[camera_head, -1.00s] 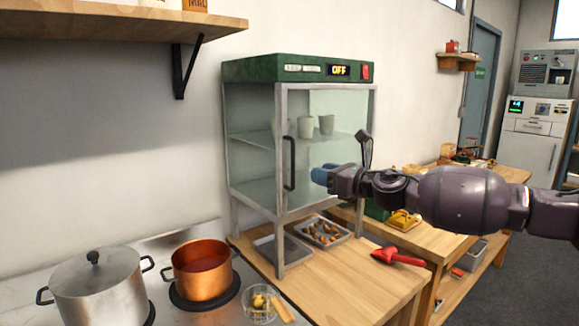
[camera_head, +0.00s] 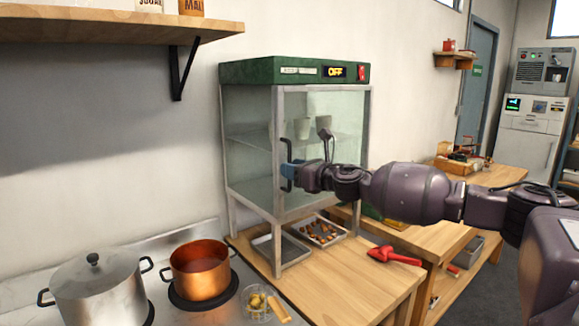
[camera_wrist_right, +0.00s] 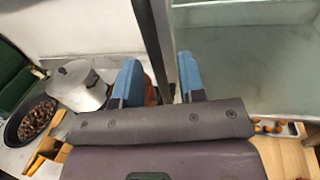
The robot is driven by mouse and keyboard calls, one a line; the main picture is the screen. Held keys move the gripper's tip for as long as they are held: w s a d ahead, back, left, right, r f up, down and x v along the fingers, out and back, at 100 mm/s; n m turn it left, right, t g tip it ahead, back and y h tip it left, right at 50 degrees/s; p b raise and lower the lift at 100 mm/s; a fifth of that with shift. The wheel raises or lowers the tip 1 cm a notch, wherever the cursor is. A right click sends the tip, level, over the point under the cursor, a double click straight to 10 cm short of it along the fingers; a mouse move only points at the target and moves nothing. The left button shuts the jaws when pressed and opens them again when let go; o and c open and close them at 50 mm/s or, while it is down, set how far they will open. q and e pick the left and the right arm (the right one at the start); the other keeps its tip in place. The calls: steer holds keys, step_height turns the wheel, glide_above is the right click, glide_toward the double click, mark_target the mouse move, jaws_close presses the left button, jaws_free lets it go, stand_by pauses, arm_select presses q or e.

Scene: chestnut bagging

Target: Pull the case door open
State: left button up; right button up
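The display case (camera_head: 296,71) has a green top with an "OFF" sign and stands on legs on the wooden counter. Its glass door (camera_head: 333,112) looks closed, with a dark vertical handle (camera_head: 286,150) near its left edge. My right gripper (camera_head: 290,171) reaches in from the right, with its blue fingertips at the lower part of the handle. In the right wrist view, the gripper (camera_wrist_right: 158,80) has its blue fingers apart, with a dark upright bar (camera_wrist_right: 153,42) showing between them. Whether either finger touches it cannot be told. My left gripper is out of view.
A steel pot (camera_head: 98,290) and a copper pot (camera_head: 200,276) stand on the stove at left. A tray of brown pieces (camera_head: 320,231) sits under the case.

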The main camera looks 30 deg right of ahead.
steer(key=shift+x, duration=0.8)
jaws_close()
